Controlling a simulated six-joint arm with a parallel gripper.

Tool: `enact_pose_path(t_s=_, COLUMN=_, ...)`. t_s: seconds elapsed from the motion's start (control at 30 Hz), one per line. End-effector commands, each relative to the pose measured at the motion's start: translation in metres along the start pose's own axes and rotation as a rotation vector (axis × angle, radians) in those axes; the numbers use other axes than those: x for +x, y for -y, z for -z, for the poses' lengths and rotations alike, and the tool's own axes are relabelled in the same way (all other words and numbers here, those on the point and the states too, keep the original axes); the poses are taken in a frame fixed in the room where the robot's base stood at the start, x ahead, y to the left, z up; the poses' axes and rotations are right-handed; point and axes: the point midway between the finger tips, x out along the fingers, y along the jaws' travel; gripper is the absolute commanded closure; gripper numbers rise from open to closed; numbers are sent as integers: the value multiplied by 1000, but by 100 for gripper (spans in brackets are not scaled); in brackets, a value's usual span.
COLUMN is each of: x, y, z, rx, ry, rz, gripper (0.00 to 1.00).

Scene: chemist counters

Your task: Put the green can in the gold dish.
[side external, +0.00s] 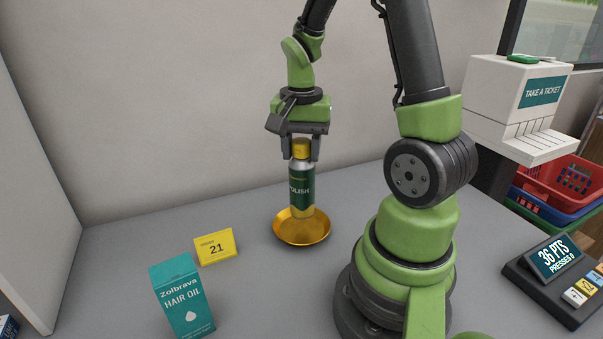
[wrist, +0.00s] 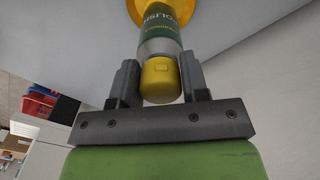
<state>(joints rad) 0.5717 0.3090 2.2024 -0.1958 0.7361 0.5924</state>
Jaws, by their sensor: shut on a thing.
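The green can (side external: 301,188), labelled POLISH, has a silver shoulder and a yellow cap and stands upright. My gripper (side external: 301,153) is above it, shut on its top around the cap. In the side external view the can's lower end overlaps the gold dish (side external: 317,236), a shallow round dish on the counter. I cannot tell whether the can touches the dish. In the wrist view the yellow cap (wrist: 160,80) is between the fingers of my gripper (wrist: 158,82), with the gold dish (wrist: 137,12) behind the can.
A teal Zolbrava hair oil box (side external: 183,297) and a yellow card marked 21 (side external: 215,247) stand left of the dish. A ticket dispenser (side external: 520,108), stacked baskets (side external: 555,185) and a points keypad (side external: 558,280) are at the right. The counter (side external: 120,260) is clear at far left.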

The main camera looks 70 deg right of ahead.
Motion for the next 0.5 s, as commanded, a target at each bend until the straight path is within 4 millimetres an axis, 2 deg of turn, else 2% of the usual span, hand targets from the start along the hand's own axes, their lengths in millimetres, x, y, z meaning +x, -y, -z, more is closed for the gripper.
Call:
enact_pose_path(t_s=0.2, x=31, y=0, z=-1, rx=0, ry=5, rz=-6, gripper=100)
enact_pose_path(t_s=0.3, x=41, y=0, z=-1, rx=0, ry=3, rz=-3, gripper=100)
enact_pose_path(t_s=0.5, x=42, y=0, z=0, rx=0, ry=-1, rz=1, gripper=100)
